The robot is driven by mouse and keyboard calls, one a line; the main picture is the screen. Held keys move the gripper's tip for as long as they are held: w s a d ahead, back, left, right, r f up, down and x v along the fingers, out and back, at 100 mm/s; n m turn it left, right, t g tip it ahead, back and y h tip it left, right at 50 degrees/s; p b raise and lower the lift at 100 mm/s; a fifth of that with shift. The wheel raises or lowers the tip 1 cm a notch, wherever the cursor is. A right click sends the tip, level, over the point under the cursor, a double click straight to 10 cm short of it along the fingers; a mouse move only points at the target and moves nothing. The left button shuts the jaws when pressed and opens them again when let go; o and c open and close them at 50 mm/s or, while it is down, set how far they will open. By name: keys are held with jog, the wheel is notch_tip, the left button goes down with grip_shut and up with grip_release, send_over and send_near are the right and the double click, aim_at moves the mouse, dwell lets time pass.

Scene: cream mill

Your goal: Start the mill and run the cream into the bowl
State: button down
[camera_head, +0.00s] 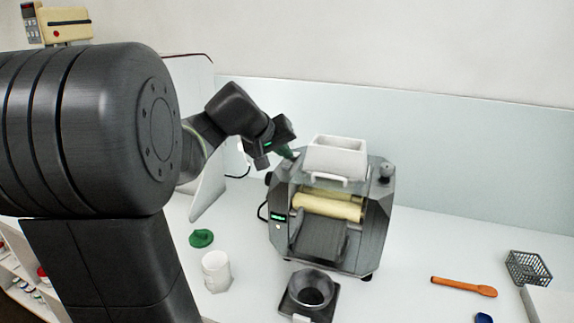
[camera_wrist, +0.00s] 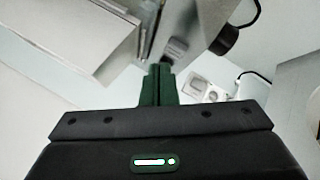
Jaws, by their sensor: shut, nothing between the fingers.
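The mill (camera_head: 370,225) is a grey machine with pale cream rollers (camera_head: 330,205), a white hopper (camera_head: 337,158) on top and a sloping apron (camera_head: 320,240) in front. A dark bowl (camera_head: 310,288) stands below the apron on a dark base. My gripper (camera_head: 288,154) is at the mill's upper left corner, left of the hopper. In the wrist view its green fingers (camera_wrist: 158,85) are shut and empty, with the tips close to a small grey switch-like part (camera_wrist: 175,50). I cannot tell whether they touch. A black knob (camera_wrist: 225,40) is to its right.
A white cup (camera_head: 216,270) and a green lid (camera_head: 201,238) stand left of the mill. An orange spatula (camera_head: 463,286) and a grey wire basket (camera_head: 528,267) lie to the right. A wall socket (camera_wrist: 205,88) with a cable is behind. The counter right of the mill is mostly clear.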

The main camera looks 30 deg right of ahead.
aim_at(284, 166)
jog(key=shift+f, duration=0.1)
dwell(0.5)
jog(key=shift+f+b, duration=0.35)
jog(key=shift+b, duration=0.2)
jog(key=shift+f+b, duration=0.4)
dwell(0.5)
jog(key=shift+r, duration=0.1)
jog(key=shift+r+p, duration=0.5)
jog(key=shift+r, duration=0.2)
jog(key=shift+r, duration=0.1)
notch_tip(284, 166, up, 5)
jog(key=p, duration=0.3)
jog(key=shift+p, duration=0.4)
jog(key=shift+a, duration=0.1)
dwell(0.5)
